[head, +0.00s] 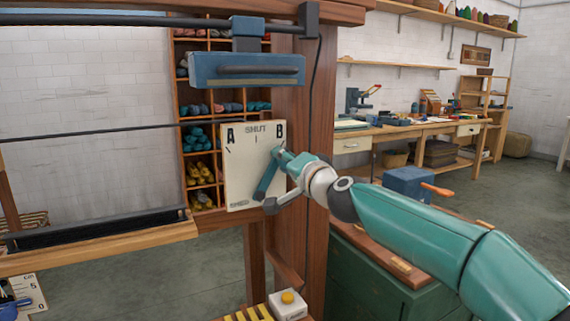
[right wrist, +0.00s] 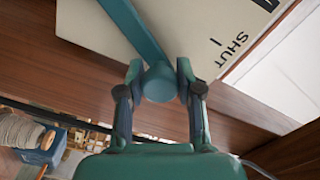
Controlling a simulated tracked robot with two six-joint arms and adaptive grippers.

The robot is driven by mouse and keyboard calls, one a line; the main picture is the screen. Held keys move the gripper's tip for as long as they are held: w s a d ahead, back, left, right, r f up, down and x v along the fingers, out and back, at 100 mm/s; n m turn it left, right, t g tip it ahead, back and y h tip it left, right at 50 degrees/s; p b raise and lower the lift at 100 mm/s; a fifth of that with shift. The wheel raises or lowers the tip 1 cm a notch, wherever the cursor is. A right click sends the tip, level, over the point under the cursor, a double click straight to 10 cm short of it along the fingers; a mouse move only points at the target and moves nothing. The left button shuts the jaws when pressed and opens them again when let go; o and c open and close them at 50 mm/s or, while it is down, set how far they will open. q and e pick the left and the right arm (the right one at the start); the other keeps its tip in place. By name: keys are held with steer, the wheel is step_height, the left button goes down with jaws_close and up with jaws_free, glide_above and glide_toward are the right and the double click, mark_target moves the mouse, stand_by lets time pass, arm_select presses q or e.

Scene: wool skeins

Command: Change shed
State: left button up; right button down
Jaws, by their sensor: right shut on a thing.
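The shed panel (head: 240,175) is a cream plate on the wooden loom post, marked A at upper left, SHUT at top middle, B at upper right and SHED below. Its blue lever (head: 266,180) leans up and to the right, with its top end towards B. My right gripper (head: 283,160) is shut on the lever's round knob, and partly hides it. In the right wrist view the lever knob (right wrist: 160,82) sits between both fingers of my right gripper (right wrist: 160,88), with SHUT printed to its right. My left gripper is not in view.
The loom's beam (head: 110,243) runs across the left, with a blue housing (head: 245,70) above the panel. Behind stand yarn shelves (head: 200,150) and a workbench (head: 400,133). A green cabinet (head: 365,275) stands below my right arm.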

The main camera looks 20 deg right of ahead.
steer(key=shift+f, duration=0.15)
steer(key=c, duration=0.7)
jaws_free()
steer(key=shift+s, duration=0.25)
steer(key=s, duration=1.1)
steer(key=shift+s+d, duration=0.2)
